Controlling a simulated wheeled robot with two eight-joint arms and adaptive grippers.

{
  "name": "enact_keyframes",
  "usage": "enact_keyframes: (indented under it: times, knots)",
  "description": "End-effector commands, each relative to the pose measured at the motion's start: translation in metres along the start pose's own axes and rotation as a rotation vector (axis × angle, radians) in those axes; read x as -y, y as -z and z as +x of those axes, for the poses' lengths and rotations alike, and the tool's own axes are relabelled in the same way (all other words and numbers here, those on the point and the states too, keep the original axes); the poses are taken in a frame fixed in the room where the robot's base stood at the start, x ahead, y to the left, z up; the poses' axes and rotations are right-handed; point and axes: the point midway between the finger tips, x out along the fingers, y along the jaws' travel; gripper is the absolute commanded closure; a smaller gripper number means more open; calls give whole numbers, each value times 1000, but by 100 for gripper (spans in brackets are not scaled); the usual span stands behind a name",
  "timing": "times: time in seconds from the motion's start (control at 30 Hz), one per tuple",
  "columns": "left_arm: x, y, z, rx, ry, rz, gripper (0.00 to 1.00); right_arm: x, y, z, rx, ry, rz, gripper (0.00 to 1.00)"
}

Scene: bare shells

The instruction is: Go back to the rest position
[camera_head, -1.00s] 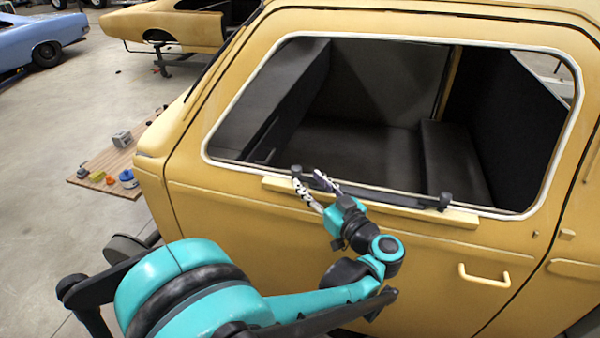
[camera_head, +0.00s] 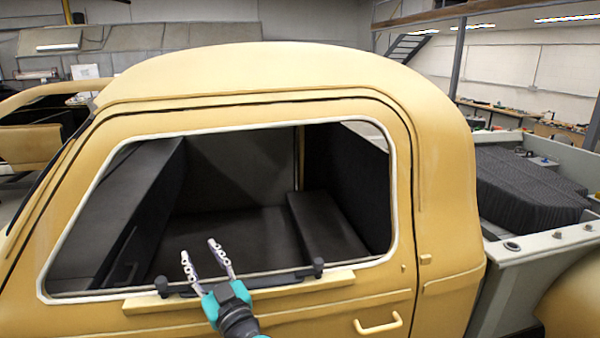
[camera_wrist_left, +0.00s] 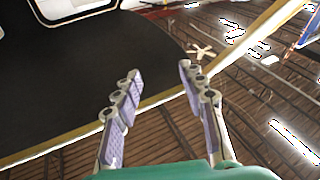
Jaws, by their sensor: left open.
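My left gripper (camera_head: 207,262) is open and empty. In the head view its two fingers point up in front of the lower edge of the truck's window opening (camera_head: 240,272). A dark bar (camera_head: 275,281) on a yellow ledge (camera_head: 330,284) runs along the window's bottom, just beside the gripper. In the left wrist view the two fingers (camera_wrist_left: 158,88) are apart with nothing between them. My right gripper is in neither view.
The yellow truck cab (camera_head: 444,200) fills the middle, with a door handle (camera_head: 378,326) low on the door. A truck bed with a dark ribbed load (camera_head: 530,185) is at right. Another yellow car body (camera_head: 30,140) stands at far left.

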Motion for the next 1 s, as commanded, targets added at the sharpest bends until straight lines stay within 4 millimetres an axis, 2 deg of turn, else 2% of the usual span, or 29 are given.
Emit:
enact_keyframes:
  times: [0.03,0.1,0.17,0.27,0.37,0.47,0.5,0.6,0.7,0.83,0.9,1.0]
  knots:
    - [-13,2,-5,-22,-124,-24,59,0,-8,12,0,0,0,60]
    - [-38,4,-18,-19,-307,-46,59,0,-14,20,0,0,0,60]
    - [-56,-2,-34,16,-454,-49,59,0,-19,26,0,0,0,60]
    - [-73,-32,-71,140,-664,-21,59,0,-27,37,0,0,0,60]
    - [-70,-76,-112,322,-801,35,59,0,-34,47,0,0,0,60]
    - [-45,-131,-154,548,-860,112,59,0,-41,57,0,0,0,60]
    - [-29,-152,-170,643,-860,146,59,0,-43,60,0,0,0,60]
    - [16,-198,-204,860,-812,226,59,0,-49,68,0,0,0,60]
    - [60,-228,-230,1026,-731,287,59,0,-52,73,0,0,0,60]
    - [99,-248,-249,1153,-637,336,59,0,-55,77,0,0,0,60]
    - [110,-252,-255,1188,-607,348,59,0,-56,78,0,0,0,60]
    - [115,-253,-256,1199,-595,354,59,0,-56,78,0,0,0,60]
